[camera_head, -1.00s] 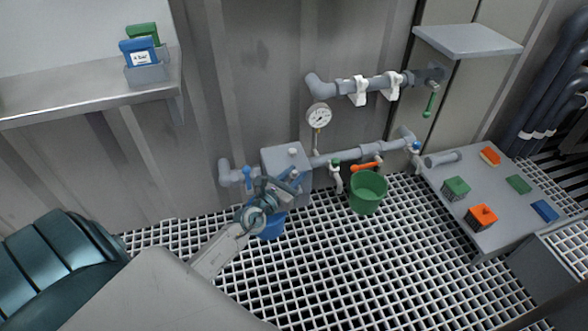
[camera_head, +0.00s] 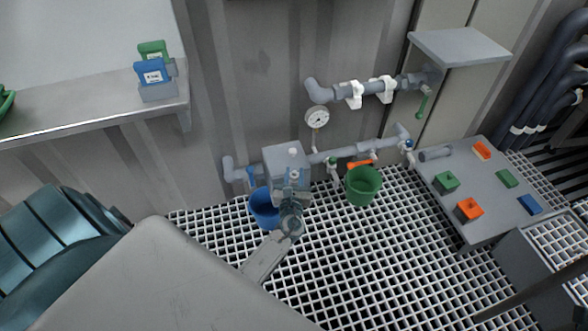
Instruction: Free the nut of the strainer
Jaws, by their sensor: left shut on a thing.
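A grey box-shaped housing (camera_head: 284,157) sits in the lower pipe run against the wall; I cannot tell for sure that it is the strainer. A small pale knob (camera_head: 293,152) stands on its top. My left gripper (camera_head: 293,176) is at the front of the housing, shut on a small pale fitting there that looks like the nut; the fingers hide most of it. My left arm reaches up to it from below. My right gripper is not in view.
A blue bucket (camera_head: 263,209) stands just left of my left gripper, and a green bucket (camera_head: 362,189) to its right. A gauge (camera_head: 317,118) and valves are on the pipes. A low grey table (camera_head: 475,190) with coloured blocks is at right.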

